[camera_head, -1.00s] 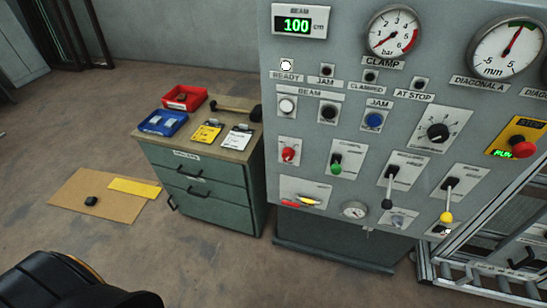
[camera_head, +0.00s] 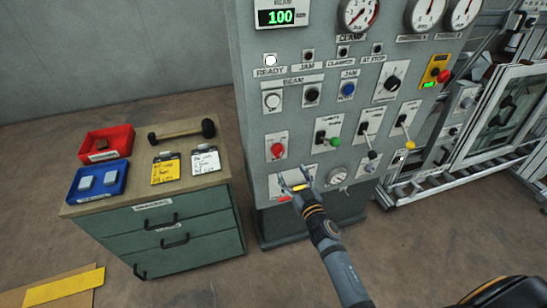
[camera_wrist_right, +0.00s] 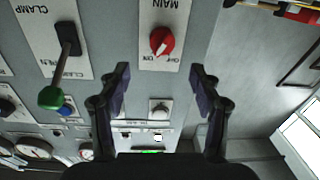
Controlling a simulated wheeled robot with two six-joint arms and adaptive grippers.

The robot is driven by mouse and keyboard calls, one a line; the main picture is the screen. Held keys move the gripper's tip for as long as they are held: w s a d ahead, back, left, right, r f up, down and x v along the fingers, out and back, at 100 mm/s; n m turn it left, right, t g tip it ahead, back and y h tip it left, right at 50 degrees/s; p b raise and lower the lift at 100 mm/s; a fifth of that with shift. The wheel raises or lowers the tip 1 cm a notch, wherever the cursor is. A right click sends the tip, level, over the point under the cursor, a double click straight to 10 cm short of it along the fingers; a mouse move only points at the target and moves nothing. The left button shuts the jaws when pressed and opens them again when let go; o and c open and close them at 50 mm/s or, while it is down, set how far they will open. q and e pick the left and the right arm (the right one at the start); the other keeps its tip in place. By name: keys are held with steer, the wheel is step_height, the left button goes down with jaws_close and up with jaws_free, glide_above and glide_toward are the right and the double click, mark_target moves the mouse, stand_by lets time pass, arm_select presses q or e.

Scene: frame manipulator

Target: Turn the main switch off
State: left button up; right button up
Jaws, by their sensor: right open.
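The main switch is a red rotary knob (camera_head: 277,149) on a pale plate at the lower left of the grey control panel (camera_head: 250,100). In the right wrist view the red knob (camera_wrist_right: 162,41) sits under the label MAIN, with small position marks beside it; I cannot tell surely which mark it points to. My right gripper (camera_head: 294,178) is open and empty, just below the knob in the head view. In the wrist view its fingers (camera_wrist_right: 160,75) are spread wide, with the knob beyond and between them, apart from both. My left gripper is not in view.
A green-tipped lever (camera_head: 335,140) is right of the knob, with more levers beyond. A plate with red and yellow handles (camera_head: 285,198) is behind my right gripper. A green drawer cabinet (camera_head: 190,225) with red and blue trays stands left of the panel.

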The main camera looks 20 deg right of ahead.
mark_target(280, 154)
steer(key=w, duration=0.6)
steer(key=w+a, duration=0.1)
steer(key=w, duration=0.2)
steer(key=shift+w+a+b, duration=0.1)
steer(key=shift+w+b, duration=0.05)
steer(key=shift+b, duration=0.25)
steer(key=shift+w, duration=0.3)
steer(key=c, duration=0.6)
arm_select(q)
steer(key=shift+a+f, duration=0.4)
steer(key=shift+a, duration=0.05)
arm_select(e)
steer(key=c, duration=0.6)
